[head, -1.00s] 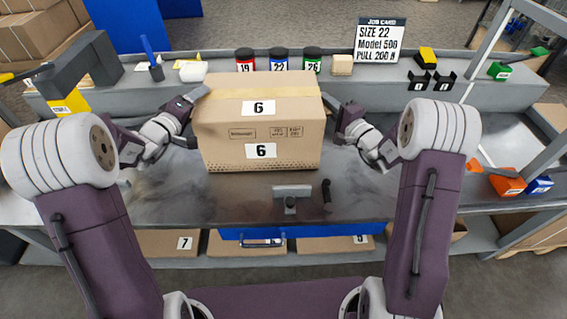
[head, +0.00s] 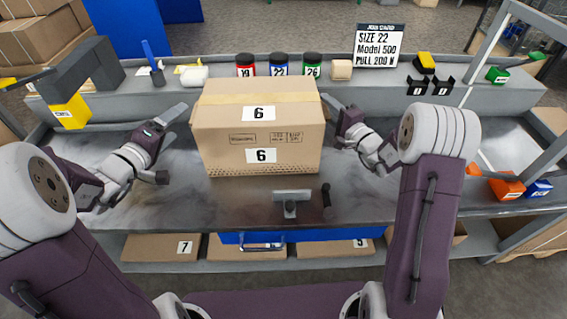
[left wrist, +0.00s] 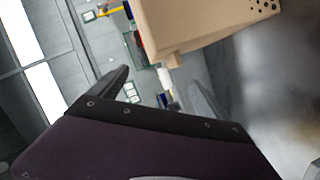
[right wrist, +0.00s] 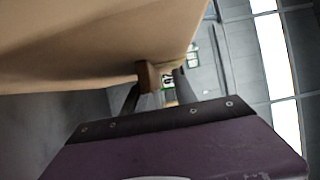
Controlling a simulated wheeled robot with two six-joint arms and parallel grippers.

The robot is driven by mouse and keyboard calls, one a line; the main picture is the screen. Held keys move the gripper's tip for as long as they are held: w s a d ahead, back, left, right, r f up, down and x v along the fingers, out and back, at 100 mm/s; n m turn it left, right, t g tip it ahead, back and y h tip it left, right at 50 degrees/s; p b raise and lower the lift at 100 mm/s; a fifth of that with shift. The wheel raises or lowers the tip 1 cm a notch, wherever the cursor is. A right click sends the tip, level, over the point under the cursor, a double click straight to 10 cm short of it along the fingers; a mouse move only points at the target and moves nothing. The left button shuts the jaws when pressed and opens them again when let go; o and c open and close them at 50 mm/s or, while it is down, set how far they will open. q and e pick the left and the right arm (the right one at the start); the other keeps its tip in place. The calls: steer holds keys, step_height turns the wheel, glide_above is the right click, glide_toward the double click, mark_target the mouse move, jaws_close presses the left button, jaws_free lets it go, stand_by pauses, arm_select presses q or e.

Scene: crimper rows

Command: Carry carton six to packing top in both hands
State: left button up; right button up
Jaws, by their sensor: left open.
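The carton marked 6 (head: 222,143) is a closed tan box with a tape strip on top. It sits upright on the grey bench (head: 240,202). Its side shows in the left wrist view (left wrist: 215,28), with a small tab jutting out. My left gripper (head: 172,128) is open and empty, apart from the carton on its left. My right gripper (head: 342,108) is close against the carton's right side. In the right wrist view its fingers (right wrist: 158,88) lie around or beside a brown tab (right wrist: 148,77); their grip is unclear. Packing top is not identifiable.
A crimping tool (head: 291,201) lies in front of the carton. Red, blue and green jars (head: 279,65) and a job card (head: 379,45) stand on the rear ledge. A grey and yellow fixture (head: 72,108) is at left. Orange and blue bins (head: 507,188) are at right.

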steer(key=v, duration=1.2)
